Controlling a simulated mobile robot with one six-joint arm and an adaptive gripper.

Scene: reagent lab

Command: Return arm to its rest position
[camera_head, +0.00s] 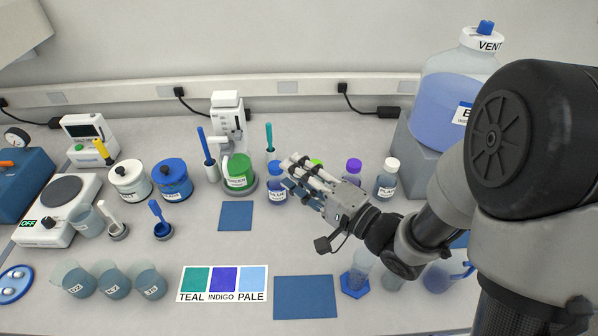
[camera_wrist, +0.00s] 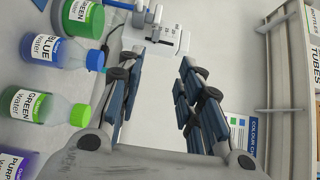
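My gripper (camera_head: 292,175) is at the end of my arm, which reaches in from the right over the bench. It hovers in front of the row of capped bottles and looks empty. In the wrist view my gripper (camera_wrist: 160,85) shows its two padded fingers spread apart, with nothing between them. Behind the fingers in the wrist view stands a white instrument (camera_wrist: 167,40).
A large vent carboy (camera_head: 445,110) stands at right behind my arm. A blue mat (camera_head: 305,297) lies clear in front.

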